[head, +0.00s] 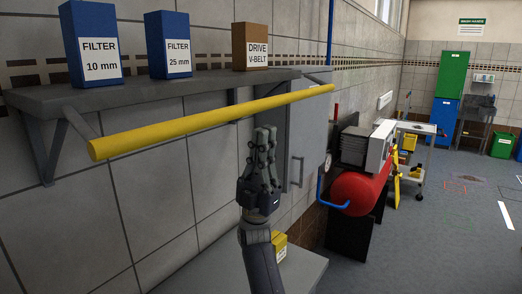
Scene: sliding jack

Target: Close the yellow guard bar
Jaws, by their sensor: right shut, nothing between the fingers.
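The yellow guard bar (200,122) runs across the front of the grey wall shelf (60,97). Its near end is at the left and its far end reaches to the right, below the boxes. My right gripper (265,135) points up, its fingertips just below the bar near the middle-right of its length. The gripper is shut with nothing in it. I cannot tell whether its fingertips touch the bar. My left gripper is not in view.
Two blue filter boxes (90,45) (169,45) and a brown drive belt box (252,46) stand on the shelf. A grey cabinet (305,125) hangs behind my gripper. A grey surface (215,275) with a yellow box (280,247) lies below. A red tank (358,192) stands at right.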

